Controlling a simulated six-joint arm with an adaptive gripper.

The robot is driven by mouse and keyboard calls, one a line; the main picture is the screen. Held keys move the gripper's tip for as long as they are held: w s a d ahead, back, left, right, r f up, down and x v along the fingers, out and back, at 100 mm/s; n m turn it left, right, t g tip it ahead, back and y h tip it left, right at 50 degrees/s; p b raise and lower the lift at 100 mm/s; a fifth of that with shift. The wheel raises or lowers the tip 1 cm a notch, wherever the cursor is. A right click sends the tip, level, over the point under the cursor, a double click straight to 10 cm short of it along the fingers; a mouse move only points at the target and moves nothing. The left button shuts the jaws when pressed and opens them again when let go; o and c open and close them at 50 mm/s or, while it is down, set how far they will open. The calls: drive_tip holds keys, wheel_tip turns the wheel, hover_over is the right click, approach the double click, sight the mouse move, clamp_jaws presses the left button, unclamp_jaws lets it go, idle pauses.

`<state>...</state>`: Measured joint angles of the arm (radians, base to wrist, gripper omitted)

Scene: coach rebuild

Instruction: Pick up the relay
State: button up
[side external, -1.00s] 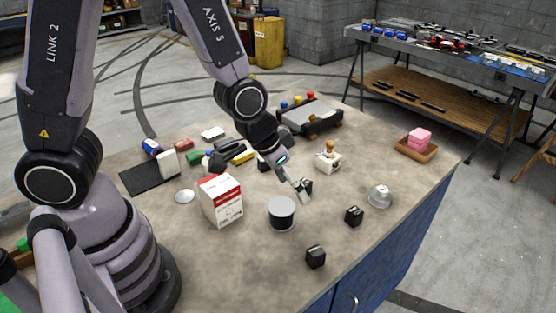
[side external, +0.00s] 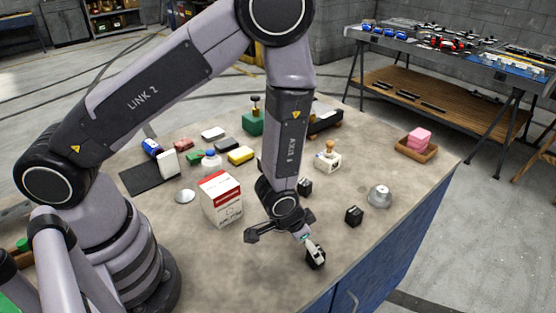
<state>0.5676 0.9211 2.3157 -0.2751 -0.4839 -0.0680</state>
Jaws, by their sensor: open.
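Small dark blocks that look like relays stand on the workbench: one (side external: 318,263) near the front edge, one (side external: 354,215) to its right and back, and one (side external: 305,187) further back beside my arm. I cannot tell for sure which of them is the relay. My gripper (side external: 314,253) is open and points down at the front block. Its fingers are at or just above the block's top and cover part of it. Whether they touch it cannot be told.
A red-and-white box (side external: 221,200) stands left of my arm. A grey metal dome-like part (side external: 379,195) and a pink block in a wooden tray (side external: 430,151) are to the right. A stamp-like piece (side external: 327,157) stands behind. The bench's right edge is close to my gripper.

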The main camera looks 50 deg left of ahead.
drive_tip(key=x, duration=0.4)
drive_tip(key=shift+w+d+f, duration=0.2)
drive_tip(key=shift+d, duration=0.05)
drive_tip(key=shift+c, duration=0.2)
clamp_jaws()
